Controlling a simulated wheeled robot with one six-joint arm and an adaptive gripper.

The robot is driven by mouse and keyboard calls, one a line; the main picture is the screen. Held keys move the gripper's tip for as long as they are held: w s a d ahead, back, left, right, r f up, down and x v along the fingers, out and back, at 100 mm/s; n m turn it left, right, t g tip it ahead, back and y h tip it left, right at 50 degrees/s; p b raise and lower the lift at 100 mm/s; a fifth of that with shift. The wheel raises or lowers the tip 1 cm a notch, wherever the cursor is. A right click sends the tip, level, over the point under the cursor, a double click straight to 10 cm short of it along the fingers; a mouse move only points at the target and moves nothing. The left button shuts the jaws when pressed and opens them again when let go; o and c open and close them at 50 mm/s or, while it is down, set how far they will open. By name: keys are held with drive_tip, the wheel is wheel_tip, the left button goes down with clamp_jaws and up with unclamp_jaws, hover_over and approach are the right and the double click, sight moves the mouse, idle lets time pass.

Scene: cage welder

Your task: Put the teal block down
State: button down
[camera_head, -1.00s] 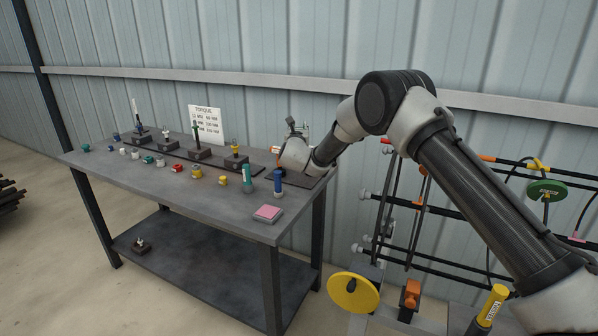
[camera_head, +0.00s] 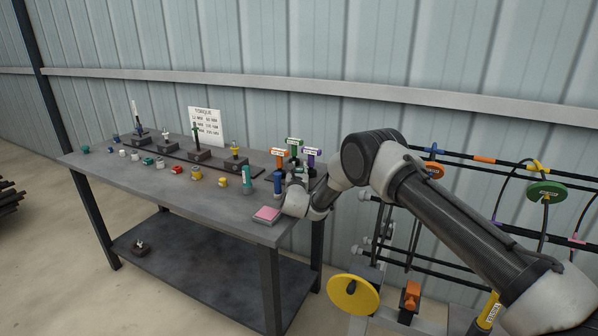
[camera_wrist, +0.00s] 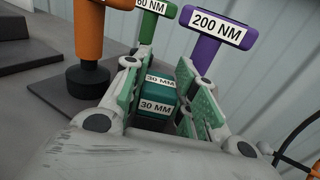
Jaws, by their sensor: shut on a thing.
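In the head view my gripper (camera_head: 296,178) is low over the right end of the grey table (camera_head: 205,195). The block cannot be made out clearly there. Whether its underside touches the tabletop is hidden.
Orange (camera_head: 278,152), green (camera_head: 294,142) and purple (camera_head: 311,153) T-handled tools stand just behind my gripper. A blue cylinder (camera_head: 277,183) and a teal-and-white one (camera_head: 247,178) stand to its left. A pink pad (camera_head: 267,214) lies nearer the front edge.

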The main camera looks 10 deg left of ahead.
drive_tip(key=c, duration=1.4)
unclamp_jaws()
drive_tip(key=shift+f, duration=0.1)
drive_tip(key=shift+c, duration=0.2)
drive_tip(key=shift+s, duration=0.1)
drive_tip(key=s, duration=1.1)
drive_tip(key=shift+s+d+r, duration=0.2)
drive_tip(key=shift+s+d, duration=0.1)
drive_tip(key=shift+s, duration=0.1)
